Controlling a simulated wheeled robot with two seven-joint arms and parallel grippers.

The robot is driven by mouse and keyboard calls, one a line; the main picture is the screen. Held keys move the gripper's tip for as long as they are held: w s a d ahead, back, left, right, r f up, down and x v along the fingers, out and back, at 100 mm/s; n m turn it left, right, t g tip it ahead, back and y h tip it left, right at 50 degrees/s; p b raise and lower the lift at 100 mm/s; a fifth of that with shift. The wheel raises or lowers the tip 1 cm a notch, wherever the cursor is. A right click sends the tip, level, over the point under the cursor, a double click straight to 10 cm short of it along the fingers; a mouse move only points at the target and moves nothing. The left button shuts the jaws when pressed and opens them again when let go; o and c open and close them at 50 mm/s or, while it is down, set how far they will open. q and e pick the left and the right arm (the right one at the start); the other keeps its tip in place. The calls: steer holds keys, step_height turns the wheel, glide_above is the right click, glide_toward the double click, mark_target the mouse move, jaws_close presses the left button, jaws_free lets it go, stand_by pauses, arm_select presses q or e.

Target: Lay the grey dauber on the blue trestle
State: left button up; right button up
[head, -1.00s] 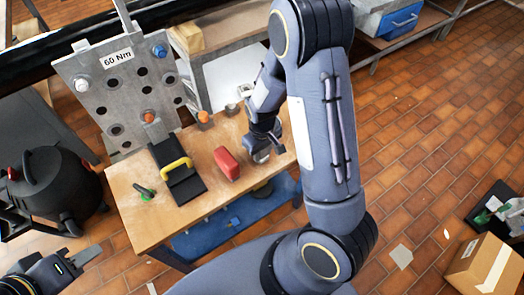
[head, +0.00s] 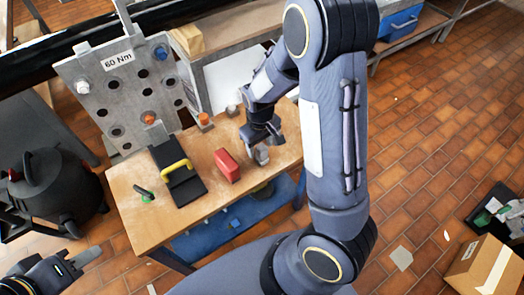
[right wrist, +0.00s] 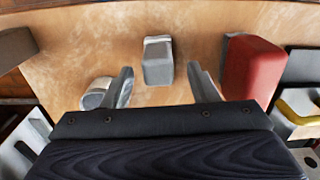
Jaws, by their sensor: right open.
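A small grey block-shaped piece (right wrist: 157,62), which I take for the grey dauber, stands on the wooden tabletop. In the right wrist view it lies ahead of and between my right gripper's (right wrist: 163,88) spread fingers, touching neither. In the head view a grey piece (head: 262,156) shows just below my right gripper (head: 259,138), partly covered by it. My left gripper (head: 78,263) is at the lower left, away from the table; its jaw gap is unclear. Blue surface (head: 220,232) shows low under the tabletop; I cannot tell whether it is the trestle.
A red block (head: 227,165) stands left of my right gripper. Further left are a black case with a yellow handle (head: 176,164) and a green-and-black item (head: 146,195). A perforated plate (head: 120,90) rises behind. Another grey piece (right wrist: 97,93) lies beside my left-hand finger.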

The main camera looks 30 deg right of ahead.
steer(key=shift+y, duration=0.3)
step_height(320, 180, up, 4)
steer(key=shift+s+a+r, duration=0.1)
steer(key=shift+s+r, duration=0.05)
steer(key=shift+r, duration=0.1)
steer(key=s+a+r+m+t+y+p, duration=0.1)
steer(key=s+r+t+p, duration=0.1)
steer(key=s+r, duration=0.6)
steer(key=s+a+r+m+t+y+p, duration=0.2)
steer(key=s+r+t+p, duration=0.1)
steer(key=s+r, duration=0.6)
step_height(320, 180, up, 3)
steer(key=shift+a+f+t, duration=0.15)
steer(key=shift+a+t, duration=0.15)
steer(key=shift+s, duration=0.1)
